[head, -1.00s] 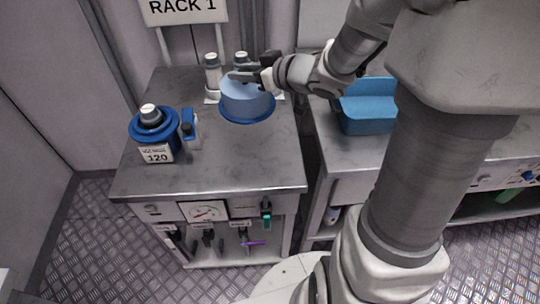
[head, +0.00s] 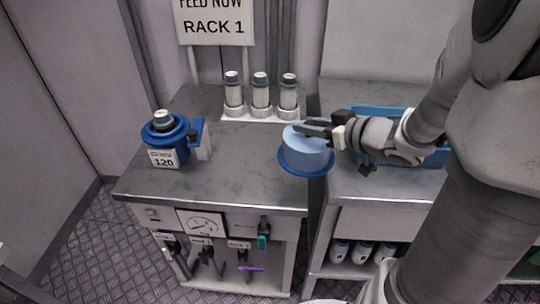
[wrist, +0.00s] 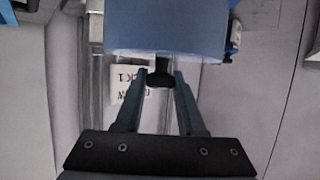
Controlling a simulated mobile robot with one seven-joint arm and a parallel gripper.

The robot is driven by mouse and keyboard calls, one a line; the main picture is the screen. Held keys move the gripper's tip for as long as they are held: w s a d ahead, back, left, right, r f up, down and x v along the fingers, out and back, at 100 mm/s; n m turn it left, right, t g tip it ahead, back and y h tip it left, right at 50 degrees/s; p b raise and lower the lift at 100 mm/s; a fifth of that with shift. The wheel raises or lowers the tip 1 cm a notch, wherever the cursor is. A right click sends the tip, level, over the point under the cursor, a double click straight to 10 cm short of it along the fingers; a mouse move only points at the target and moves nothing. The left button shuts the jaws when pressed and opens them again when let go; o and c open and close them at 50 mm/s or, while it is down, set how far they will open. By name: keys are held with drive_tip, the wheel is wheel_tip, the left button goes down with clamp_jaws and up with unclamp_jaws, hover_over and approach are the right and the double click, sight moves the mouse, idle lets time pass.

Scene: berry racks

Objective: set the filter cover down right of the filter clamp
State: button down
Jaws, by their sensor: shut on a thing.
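The filter cover (head: 305,155) is a light-blue cylinder with a dark-blue rim at its bottom, upright. My gripper (head: 312,129) is shut on its top from the right. In the wrist view the cover (wrist: 165,28) fills the top, and a dark knob sits between my gripper's fingertips (wrist: 160,80). The cover shows at the right edge of the rack counter; whether it touches the top cannot be told. The filter clamp appears to be the blue-and-grey bracket (head: 201,138), left of the cover, beside a blue round unit (head: 165,128) labelled 120.
Several white filters (head: 261,92) stand in a holder at the back of the counter (head: 225,180). A blue bin (head: 435,150) sits on the right-hand counter, partly behind my arm. The counter top between clamp and cover is clear.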

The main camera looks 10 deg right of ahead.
drive_tip(key=shift+w+a+f+b, duration=1.15)
drive_tip(key=shift+w+a+f, duration=0.1)
drive_tip(key=shift+f, duration=0.4)
drive_tip(key=shift+w+a+f+b, duration=1.1)
drive_tip(key=shift+w+f, duration=0.1)
drive_tip(key=shift+f, duration=0.5)
drive_tip(key=shift+w+a+f+b, duration=1.15)
drive_tip(key=shift+w+a+f, duration=0.1)
drive_tip(key=shift+f, duration=0.4)
drive_tip(key=shift+f, duration=0.1)
drive_tip(key=c, duration=0.5)
unclamp_jaws()
drive_tip(key=shift+f, duration=0.1)
drive_tip(key=shift+d+r, duration=0.1)
drive_tip(key=shift+r, duration=0.1)
drive_tip(key=p+v, duration=0.4)
drive_tip(key=v, duration=0.8)
drive_tip(key=shift+f, duration=0.1)
